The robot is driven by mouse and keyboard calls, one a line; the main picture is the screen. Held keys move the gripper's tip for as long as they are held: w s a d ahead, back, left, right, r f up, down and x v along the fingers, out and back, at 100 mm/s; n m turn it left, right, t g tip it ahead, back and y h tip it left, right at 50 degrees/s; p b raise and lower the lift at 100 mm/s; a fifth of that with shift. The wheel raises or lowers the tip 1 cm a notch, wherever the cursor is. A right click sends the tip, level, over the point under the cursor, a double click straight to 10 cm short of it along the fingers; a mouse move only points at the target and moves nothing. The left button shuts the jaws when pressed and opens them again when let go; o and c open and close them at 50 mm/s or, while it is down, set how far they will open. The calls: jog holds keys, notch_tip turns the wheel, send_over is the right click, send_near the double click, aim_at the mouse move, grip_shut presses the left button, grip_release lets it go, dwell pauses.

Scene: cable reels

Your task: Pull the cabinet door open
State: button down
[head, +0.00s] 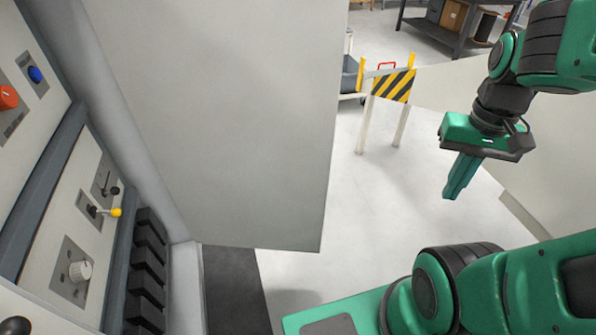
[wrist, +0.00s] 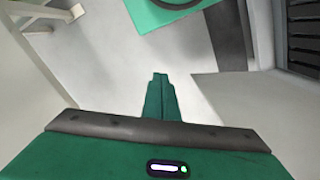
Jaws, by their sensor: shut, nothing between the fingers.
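The cabinet door (head: 225,110) is a large light grey panel in the head view. It stands swung out from the cabinet (head: 185,285), whose inside with knobs and switches shows on the left. My gripper (head: 450,194) is green and hangs to the right of the door, clear of it and pointing down. Its fingers are together with nothing between them; they also show closed in the wrist view (wrist: 160,78). No door handle shows on the visible face of the door.
A yellow and black striped barrier (head: 392,86) stands on the floor behind. A dark shelf (head: 440,36) is at the back. Pale panels flank my arm on the right. Open floor (head: 350,215) lies between the door and my gripper.

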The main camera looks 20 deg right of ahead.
jog(key=shift+a, duration=0.25)
jog(key=w+a+f+m+h, duration=0.15)
jog(key=w+a+m, duration=0.25)
jog(key=w, duration=0.5)
jog(key=w+a+f+m+h, duration=0.1)
jog(key=w+a+m+h, duration=0.25)
jog(key=w, duration=0.55)
jog(key=w+a+f+m+t+h, duration=0.1)
jog(key=w+a+f+m+t, duration=0.2)
jog(key=a, duration=0.8)
jog(key=w+a+f+m+t, duration=0.1)
jog(key=w+a+f+m, duration=0.35)
jog(key=a, duration=0.65)
send_near(301, 170)
notch_tip(301, 170, down, 3)
jog(key=s, duration=0.3)
jog(key=w, duration=0.1)
jog(key=w+d, duration=0.1)
jog(key=w, duration=0.1)
jog(key=shift+d+f+n, duration=0.25)
jog(key=shift+d+n, duration=0.05)
jog(key=shift+d, duration=0.05)
jog(key=shift+w+d, duration=0.25)
jog(key=shift+w, duration=0.4)
